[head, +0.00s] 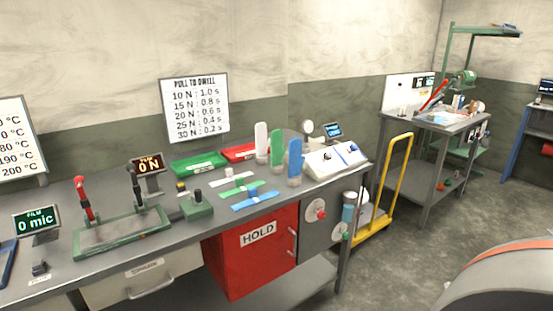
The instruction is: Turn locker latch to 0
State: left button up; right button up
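A red locker (248,255) with a white HOLD label (258,233) is under the workbench in the head view. Its front looks closed. A slim metal handle or latch (291,242) is at its right edge; I cannot read its angle or any 0 mark. I cannot tell whether either belongs to the locker. Neither of my grippers is in view.
The workbench (130,262) above holds a green lever press (120,232), colored strips and trays. A drawer (143,280) is left of the locker. A yellow trolley (375,222) stands right of the bench. Open floor (400,270) lies at the front right.

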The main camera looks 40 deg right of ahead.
aim_at(321, 215)
jog(key=z, duration=1.45)
jog(key=i+l+u, duration=0.15)
jog(key=u, duration=0.85)
jog(key=i+l+u, duration=0.1)
jog(key=l+u, duration=0.2)
jog(key=l, duration=0.15)
jog(key=l+u, duration=0.3)
jog(key=l, duration=0.15)
jog(key=l+u, duration=0.2)
jog(key=l, duration=0.75)
jog(key=k+l+u, duration=0.1)
jog(key=l+u, duration=0.15)
jog(key=l, duration=0.7)
